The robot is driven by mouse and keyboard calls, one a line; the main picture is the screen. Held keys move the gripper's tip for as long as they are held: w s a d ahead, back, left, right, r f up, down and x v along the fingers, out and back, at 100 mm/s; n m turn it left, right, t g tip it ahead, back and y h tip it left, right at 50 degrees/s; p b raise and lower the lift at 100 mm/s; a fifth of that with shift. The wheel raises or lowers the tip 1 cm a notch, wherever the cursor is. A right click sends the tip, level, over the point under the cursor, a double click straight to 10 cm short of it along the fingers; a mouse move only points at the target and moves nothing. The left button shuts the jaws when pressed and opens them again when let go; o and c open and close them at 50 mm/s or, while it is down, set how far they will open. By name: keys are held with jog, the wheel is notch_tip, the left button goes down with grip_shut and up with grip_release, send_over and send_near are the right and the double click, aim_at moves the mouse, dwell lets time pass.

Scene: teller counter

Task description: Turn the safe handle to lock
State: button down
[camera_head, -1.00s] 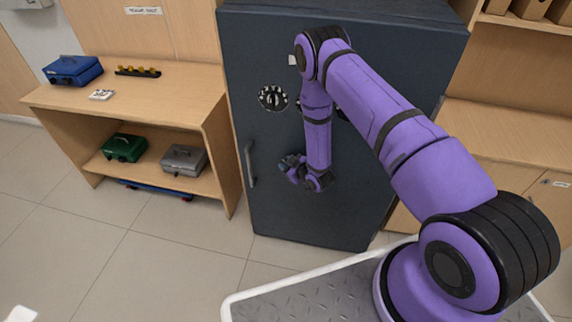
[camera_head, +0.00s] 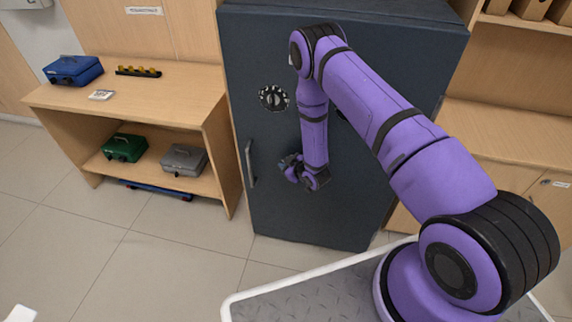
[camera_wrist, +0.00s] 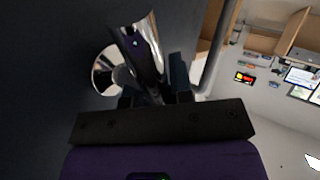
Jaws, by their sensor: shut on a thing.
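The safe (camera_head: 300,220) is a tall dark blue-grey cabinet with a closed-looking door, behind my arm in the head view. A round dial (camera_head: 273,98) is on its upper left, and a vertical pull bar (camera_head: 250,163) is at its left edge. My gripper (camera_head: 288,165) is at the safe front, right of the pull bar. In the wrist view my gripper (camera_wrist: 157,92) is shut on the shiny metal safe handle (camera_wrist: 140,45), beside its round base (camera_wrist: 103,72). The handle is mostly hidden by my gripper in the head view.
A wooden shelf unit (camera_head: 150,95) stands to the left with a blue cash box (camera_head: 73,70) on top and green (camera_head: 124,147) and grey (camera_head: 184,160) boxes below. A wooden counter (camera_head: 520,130) is to the right.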

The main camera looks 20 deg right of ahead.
jog(key=shift+s+d+f+n+g+h, duration=0.1)
jog(key=shift+f+n+g+h, duration=0.2)
jog(key=shift+n+g+h, duration=0.55)
jog(key=shift+s+d+f+n+g+h, duration=0.1)
jog(key=shift+f+n+g+h, duration=0.25)
jog(key=shift+g+h, duration=0.95)
jog(key=shift+d+f+n+g+h, duration=0.1)
jog(key=shift+f+n+g+h, duration=0.15)
jog(key=shift+n+g+h, duration=0.85)
jog(key=shift+d+m+t+h, duration=0.1)
jog(key=shift+m+t+h, duration=0.4)
jog(key=shift+h, duration=0.15)
jog(key=c, duration=1.3)
grip_release()
jog(key=v, duration=1)
jog(key=shift+s+r, duration=0.15)
jog(key=shift+r, duration=0.2)
